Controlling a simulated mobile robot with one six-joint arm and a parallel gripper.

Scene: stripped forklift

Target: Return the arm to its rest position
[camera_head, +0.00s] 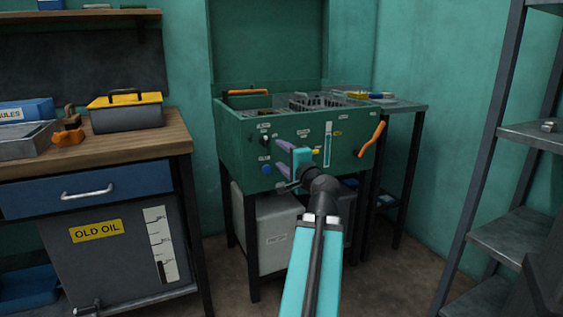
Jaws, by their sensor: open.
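My gripper (284,167) shows at the end of my teal and black arm, near the middle of the camera_head view. Its two purple-grey fingers are spread apart and empty. It appears in front of the front panel of a green parts washer (345,150). I cannot tell how far it is from the panel. The arm reaches forward from the bottom of the picture. The rest of the gripper is partly hidden by my wrist.
A wooden workbench (150,147) with a yellow-lidded toolbox (125,112) stands at the left, above an old oil tank (110,260). A side table (405,106) adjoins the washer. Metal shelving (515,205) stands at the right. Some floor (400,275) is clear between washer and shelving.

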